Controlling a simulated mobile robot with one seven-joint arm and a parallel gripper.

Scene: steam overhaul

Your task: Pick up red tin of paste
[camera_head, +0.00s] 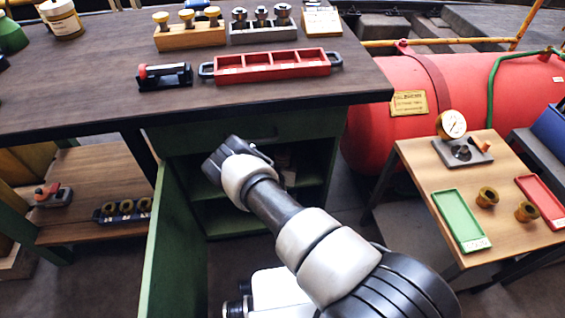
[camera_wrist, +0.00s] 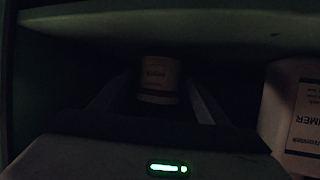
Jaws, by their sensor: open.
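A small round tin with a pale, faintly reddish label (camera_wrist: 159,78) stands upright inside the dark cabinet in the wrist view. Its true colour is hard to tell in the shade, so I cannot be sure it is the red tin of paste. My gripper (camera_wrist: 156,98) is open, with one finger on each side of the line to the tin. The tin appears ahead, between the fingers or just beyond them; contact cannot be told. In the head view my gripper (camera_head: 236,153) reaches toward the open cabinet under the bench, and the tin is not discernible there.
A larger white container with dark print (camera_wrist: 303,110) stands close on the right inside the cabinet. A shelf board (camera_wrist: 200,22) lies low overhead. The open green cabinet door (camera_head: 178,240) stands left of my arm. The wooden bench top (camera_head: 75,85) overhangs the cabinet.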

